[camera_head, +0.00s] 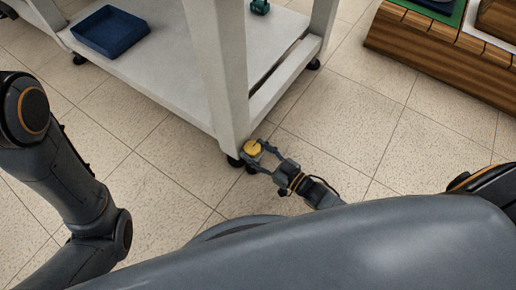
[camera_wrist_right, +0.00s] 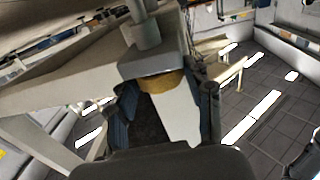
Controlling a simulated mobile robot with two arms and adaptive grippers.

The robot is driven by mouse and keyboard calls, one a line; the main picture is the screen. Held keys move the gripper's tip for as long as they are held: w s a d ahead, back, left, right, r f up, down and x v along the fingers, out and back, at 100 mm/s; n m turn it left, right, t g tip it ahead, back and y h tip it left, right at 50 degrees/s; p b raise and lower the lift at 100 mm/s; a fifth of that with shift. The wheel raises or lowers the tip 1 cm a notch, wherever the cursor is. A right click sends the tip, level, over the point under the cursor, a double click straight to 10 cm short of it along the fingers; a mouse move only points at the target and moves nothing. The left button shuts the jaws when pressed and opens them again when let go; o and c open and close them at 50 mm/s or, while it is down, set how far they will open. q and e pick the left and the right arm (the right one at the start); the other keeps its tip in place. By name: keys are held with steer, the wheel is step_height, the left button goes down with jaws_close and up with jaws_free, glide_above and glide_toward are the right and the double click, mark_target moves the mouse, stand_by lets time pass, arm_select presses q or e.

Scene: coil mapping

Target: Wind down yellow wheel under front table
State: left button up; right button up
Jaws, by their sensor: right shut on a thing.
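The yellow wheel (camera_head: 252,147) is at the foot of the near leg of the front table (camera_head: 229,75), low over the floor. In the right wrist view the yellow wheel (camera_wrist_right: 160,82) shows under a grey plate, between the two fingers. My right gripper (camera_head: 257,153) reaches in from the right and is shut on the wheel, a finger on either side of it. It also shows in the right wrist view (camera_wrist_right: 165,100). The left arm is at the left of the head view; its gripper is out of frame.
A dark blue tray (camera_head: 110,32) and a small green object (camera_head: 260,6) sit on the table's lower shelf (camera_head: 165,75). Black feet (camera_head: 79,59) stand under the other legs. A wooden unit (camera_head: 440,45) is at the upper right. The tiled floor (camera_head: 340,125) between is clear.

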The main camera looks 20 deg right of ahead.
stand_by(0.4)
steer(key=o, duration=1.1)
steer(key=shift+o, duration=0.2)
steer(key=shift+s, duration=0.1)
steer(key=v, duration=1.2)
steer(key=shift+o, duration=0.2)
steer(key=shift+a, duration=0.1)
